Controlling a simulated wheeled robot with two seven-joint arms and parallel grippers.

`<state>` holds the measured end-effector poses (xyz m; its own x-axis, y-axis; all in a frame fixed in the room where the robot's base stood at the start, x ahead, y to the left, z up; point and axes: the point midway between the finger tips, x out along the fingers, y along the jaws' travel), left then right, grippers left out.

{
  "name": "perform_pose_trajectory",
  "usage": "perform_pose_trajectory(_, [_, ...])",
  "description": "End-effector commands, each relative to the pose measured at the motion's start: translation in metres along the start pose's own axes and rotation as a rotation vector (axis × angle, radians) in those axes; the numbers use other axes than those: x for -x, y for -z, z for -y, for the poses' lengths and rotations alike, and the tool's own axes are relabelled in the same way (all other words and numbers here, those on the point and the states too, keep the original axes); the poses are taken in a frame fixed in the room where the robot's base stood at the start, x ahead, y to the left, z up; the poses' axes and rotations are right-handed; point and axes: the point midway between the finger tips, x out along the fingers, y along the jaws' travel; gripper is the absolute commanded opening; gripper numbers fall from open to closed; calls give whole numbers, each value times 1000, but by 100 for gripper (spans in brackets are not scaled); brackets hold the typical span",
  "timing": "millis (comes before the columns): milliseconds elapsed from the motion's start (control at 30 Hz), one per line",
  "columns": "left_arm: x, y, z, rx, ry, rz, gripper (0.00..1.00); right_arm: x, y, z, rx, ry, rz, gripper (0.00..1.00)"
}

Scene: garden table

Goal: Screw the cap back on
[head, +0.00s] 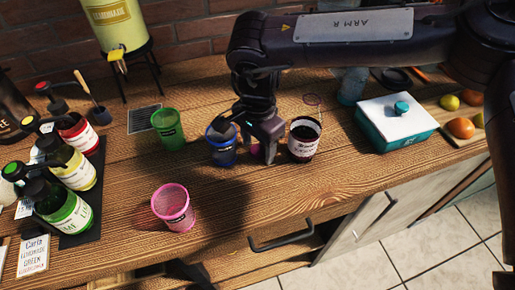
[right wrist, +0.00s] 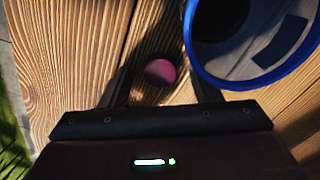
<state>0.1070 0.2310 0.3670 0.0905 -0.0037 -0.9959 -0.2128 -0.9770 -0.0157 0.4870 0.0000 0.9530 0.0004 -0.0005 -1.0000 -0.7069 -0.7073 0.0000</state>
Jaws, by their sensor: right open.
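A small round magenta cap (right wrist: 160,72) lies on the wooden table in the right wrist view. In the head view a bit of it (head: 256,150) shows beside my finger. My right gripper (head: 258,148) points down over it, open and empty, with the cap between its dark fingers. An open jar (head: 303,149) with a white label and dark contents stands upright just right of the gripper. I cannot tell from the frames whether the cap belongs to it. My left gripper is not in view.
A blue cup (head: 221,150) stands close left of the gripper; its rim (right wrist: 250,82) shows in the right wrist view. Green (head: 169,134) and pink (head: 173,208) cups stand further left, several bottles (head: 68,205) at the far left. A white-lidded teal box (head: 397,125) is right. The front middle is clear.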

Motion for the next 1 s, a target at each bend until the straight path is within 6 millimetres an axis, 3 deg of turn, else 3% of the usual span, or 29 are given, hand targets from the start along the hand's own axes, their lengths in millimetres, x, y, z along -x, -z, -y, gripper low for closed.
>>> perform_pose_trajectory(100, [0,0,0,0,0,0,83,0,0,0,0,0,0,55])
perform_pose_trajectory(433, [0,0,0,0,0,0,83,0,0,0,0,0,0,12])
perform_pose_trajectory(800, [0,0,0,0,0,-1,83,2,0,0,0,0,0,10])
perform_pose_trajectory(1000, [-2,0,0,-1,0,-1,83,18,1,1,0,2,-2,10])
